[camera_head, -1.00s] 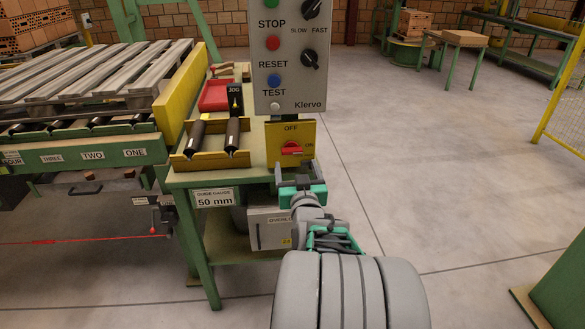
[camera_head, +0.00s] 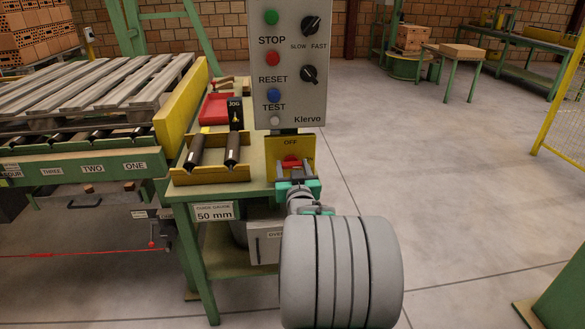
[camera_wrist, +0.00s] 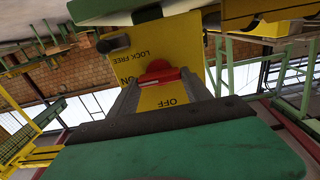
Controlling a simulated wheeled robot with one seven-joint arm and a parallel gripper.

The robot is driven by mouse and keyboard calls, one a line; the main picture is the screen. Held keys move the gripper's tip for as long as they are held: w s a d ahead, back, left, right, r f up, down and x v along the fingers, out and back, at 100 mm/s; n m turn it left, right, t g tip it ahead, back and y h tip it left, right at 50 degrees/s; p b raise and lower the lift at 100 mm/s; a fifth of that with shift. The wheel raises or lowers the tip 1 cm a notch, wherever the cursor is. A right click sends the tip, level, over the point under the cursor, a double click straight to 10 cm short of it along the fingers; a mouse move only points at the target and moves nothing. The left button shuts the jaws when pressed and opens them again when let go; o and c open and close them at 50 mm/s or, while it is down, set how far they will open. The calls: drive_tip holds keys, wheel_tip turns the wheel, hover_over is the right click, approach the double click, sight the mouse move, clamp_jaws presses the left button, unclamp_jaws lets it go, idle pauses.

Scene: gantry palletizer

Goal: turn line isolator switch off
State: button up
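The line isolator switch is a yellow plate (camera_head: 307,147) with a red handle (camera_head: 291,162), below the grey control panel. In the wrist view the picture is upside down. There the red handle (camera_wrist: 158,73) lies roughly level, with one end toward the ON label at the left. The OFF label on the yellow plate (camera_wrist: 172,98) is nearer my gripper. My gripper (camera_head: 295,173) is in front of the plate. In the wrist view my gripper's fingers (camera_wrist: 159,84) stand apart, one on each side of the handle. I cannot tell whether they touch it.
The grey control panel (camera_head: 288,97) with buttons and knobs stands just above the switch. Black rollers (camera_head: 232,150) and a red tray (camera_head: 215,109) lie on the bench to the left. A pallet (camera_head: 95,80) rests on the conveyor. The floor at the right is open.

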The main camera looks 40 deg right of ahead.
drive_tip(key=c, duration=0.8)
drive_tip(key=shift+f+b, duration=0.15)
drive_tip(key=shift+b, duration=0.4)
drive_tip(key=n+b, duration=0.3)
drive_tip(key=b, duration=0.1)
drive_tip(key=shift+f, duration=0.2)
drive_tip(key=n+b, duration=0.5)
drive_tip(key=b, duration=0.2)
drive_tip(key=shift+w+a, duration=0.1)
drive_tip(key=n+b, duration=0.9)
drive_tip(key=b, duration=0.1)
drive_tip(key=shift+a+n, duration=0.1)
drive_tip(key=shift+n, duration=0.3)
drive_tip(key=shift+r, duration=0.1)
